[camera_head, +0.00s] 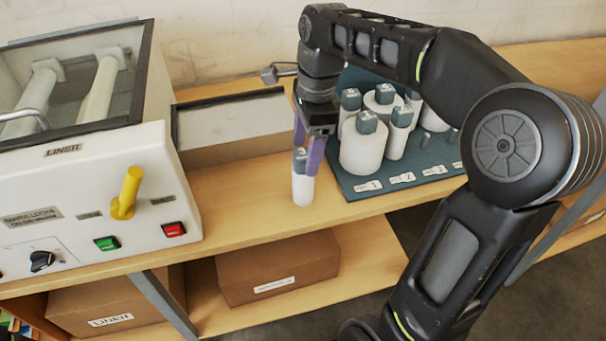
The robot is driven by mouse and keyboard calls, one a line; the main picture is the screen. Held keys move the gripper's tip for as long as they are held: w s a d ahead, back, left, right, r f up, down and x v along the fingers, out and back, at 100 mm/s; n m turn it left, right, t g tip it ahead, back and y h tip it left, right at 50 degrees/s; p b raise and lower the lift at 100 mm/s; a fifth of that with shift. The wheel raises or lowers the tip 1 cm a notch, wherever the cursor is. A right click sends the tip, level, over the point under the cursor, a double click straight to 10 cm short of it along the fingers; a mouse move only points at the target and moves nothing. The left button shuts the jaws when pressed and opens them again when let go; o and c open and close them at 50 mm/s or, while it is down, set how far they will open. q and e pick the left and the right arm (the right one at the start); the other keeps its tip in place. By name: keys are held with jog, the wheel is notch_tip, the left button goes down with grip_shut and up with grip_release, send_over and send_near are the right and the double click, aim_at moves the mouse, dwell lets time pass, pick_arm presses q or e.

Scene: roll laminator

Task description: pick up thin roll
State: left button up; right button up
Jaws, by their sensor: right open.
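A thin white roll (302,187) with a dark grey cap stands upright on the wooden bench, just left of the dark green mat (350,190). My right gripper (307,158) points down over this roll. Its purple fingers are open on either side of the roll's cap. Whether they touch it cannot be told. More white rolls with grey caps stand on the mat, including a thick roll (361,150) and a thinner roll (398,138) beside it. My left gripper is not in view.
The laminator (95,200) with a yellow handle (126,193) stands at left. A grey-topped box (232,122) is behind the roll. Cardboard boxes (277,270) sit on the lower shelf. Bare bench lies between the laminator and the thin roll.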

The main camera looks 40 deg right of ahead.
aim_at(302, 176)
jog(key=shift+a+f, duration=0.15)
jog(key=shift+f, duration=1.05)
jog(key=shift+f, duration=0.15)
jog(key=f, duration=0.3)
jog(key=f+p, duration=0.1)
jog(key=f, duration=0.1)
jog(key=shift+w+a, duration=0.1)
jog(key=shift+a, duration=0.2)
jog(key=shift+r, duration=0.1)
jog(key=shift+c, duration=0.5)
jog(key=c, duration=1.4)
